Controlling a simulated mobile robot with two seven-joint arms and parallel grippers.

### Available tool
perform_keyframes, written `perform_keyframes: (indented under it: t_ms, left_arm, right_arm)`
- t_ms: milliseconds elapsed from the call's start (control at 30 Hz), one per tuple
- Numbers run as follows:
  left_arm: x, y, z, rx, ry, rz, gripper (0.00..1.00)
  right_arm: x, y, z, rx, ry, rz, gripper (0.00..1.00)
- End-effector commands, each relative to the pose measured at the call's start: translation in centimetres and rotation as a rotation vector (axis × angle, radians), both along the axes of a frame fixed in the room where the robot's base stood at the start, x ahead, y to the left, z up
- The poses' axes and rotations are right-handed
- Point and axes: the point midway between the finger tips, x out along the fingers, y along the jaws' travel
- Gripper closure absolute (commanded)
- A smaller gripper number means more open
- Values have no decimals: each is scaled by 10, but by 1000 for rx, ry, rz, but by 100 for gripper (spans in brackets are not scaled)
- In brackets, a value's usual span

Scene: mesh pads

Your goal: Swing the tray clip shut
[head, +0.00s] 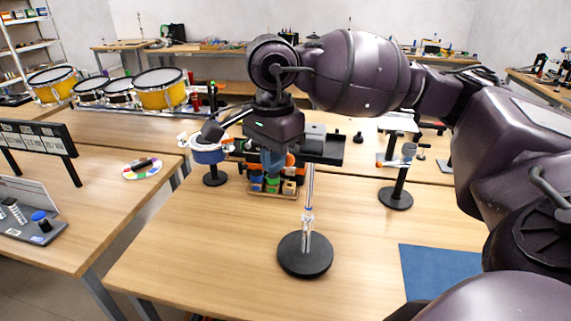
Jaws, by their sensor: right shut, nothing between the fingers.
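A dark tray (328,150) is held up on a thin metal pole with a round black base (305,257) on the wooden table. A grey block-like part sits on the tray's left half. My right gripper (271,165) points down at the tray's left end, shut and empty. It hides that end, and I cannot make out the clip or whether the gripper touches it. My left gripper is not in view.
A small rack of coloured pots (272,187) sits behind the pole. A stand with a blue-and-white drum-like top (208,153) is at left, and a black stand (396,195) at right. A blue mat (440,277) lies front right. The table's front left is clear.

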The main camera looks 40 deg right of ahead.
Motion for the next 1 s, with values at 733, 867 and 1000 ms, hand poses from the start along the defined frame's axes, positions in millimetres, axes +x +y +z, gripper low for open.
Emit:
perform_keyframes:
  t_ms: [733, 867, 1000]
  left_arm:
    - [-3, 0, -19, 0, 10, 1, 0]
    - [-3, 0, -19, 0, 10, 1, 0]
    - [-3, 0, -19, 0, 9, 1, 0]
  right_arm:
    - [-15, -40, -1, -2, 0, -1, 100]
    - [-15, -41, 0, -1, 0, 0, 100]
    - [-15, -41, 0, -1, 0, 0, 100]
